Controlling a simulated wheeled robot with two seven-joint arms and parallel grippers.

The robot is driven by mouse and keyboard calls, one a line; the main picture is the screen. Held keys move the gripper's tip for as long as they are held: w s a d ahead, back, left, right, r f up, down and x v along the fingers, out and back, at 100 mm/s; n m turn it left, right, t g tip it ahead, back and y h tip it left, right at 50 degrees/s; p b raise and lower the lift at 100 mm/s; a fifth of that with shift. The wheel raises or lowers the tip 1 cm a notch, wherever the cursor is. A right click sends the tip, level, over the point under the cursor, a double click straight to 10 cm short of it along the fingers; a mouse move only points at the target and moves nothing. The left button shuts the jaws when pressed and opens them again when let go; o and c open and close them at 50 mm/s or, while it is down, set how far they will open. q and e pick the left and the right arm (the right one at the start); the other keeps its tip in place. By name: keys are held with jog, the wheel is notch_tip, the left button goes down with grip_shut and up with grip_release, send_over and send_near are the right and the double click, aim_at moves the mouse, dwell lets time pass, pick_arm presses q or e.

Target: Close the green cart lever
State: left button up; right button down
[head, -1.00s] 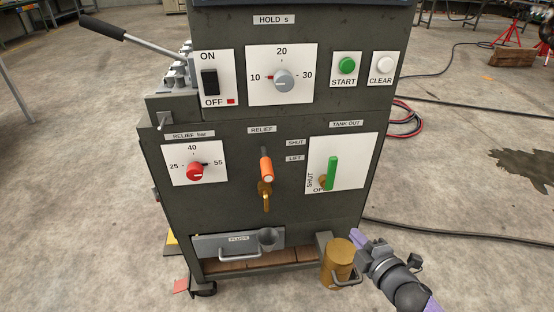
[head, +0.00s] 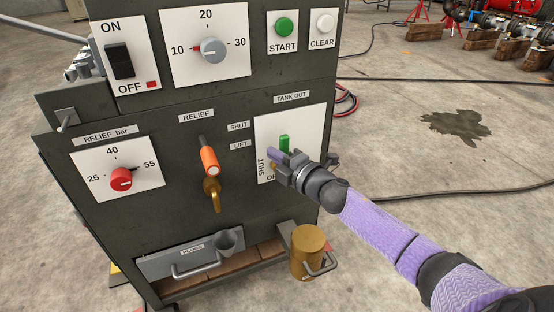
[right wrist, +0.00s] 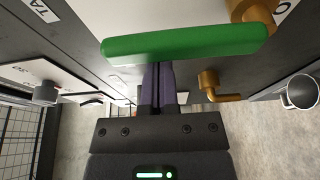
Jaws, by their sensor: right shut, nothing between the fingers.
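The green lever (head: 284,143) is upright on the white TANK OUT plate (head: 300,125), marked SHUT at its lower left. Only its upper end shows in the head view; my right gripper (head: 278,158) covers the rest. In the right wrist view the green lever (right wrist: 185,43) lies across the top of the picture, with its brass stem (right wrist: 250,10) at the right end. The right gripper's purple fingers (right wrist: 157,80) are together and empty, their tips at the lever's edge; I cannot tell whether they touch. My left gripper is not in view.
Left of the plate is the orange relief handle (head: 208,157) with a brass spout (head: 212,190). A red knob (head: 121,180) is farther left. Below are a PLUGS drawer (head: 180,262) and a brass canister (head: 307,250). The floor to the right has a dark stain (head: 455,123).

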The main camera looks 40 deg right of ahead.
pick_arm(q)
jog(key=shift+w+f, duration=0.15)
pick_arm(e)
jog(key=shift+s+d, duration=0.1)
jog(key=shift+d, duration=0.25)
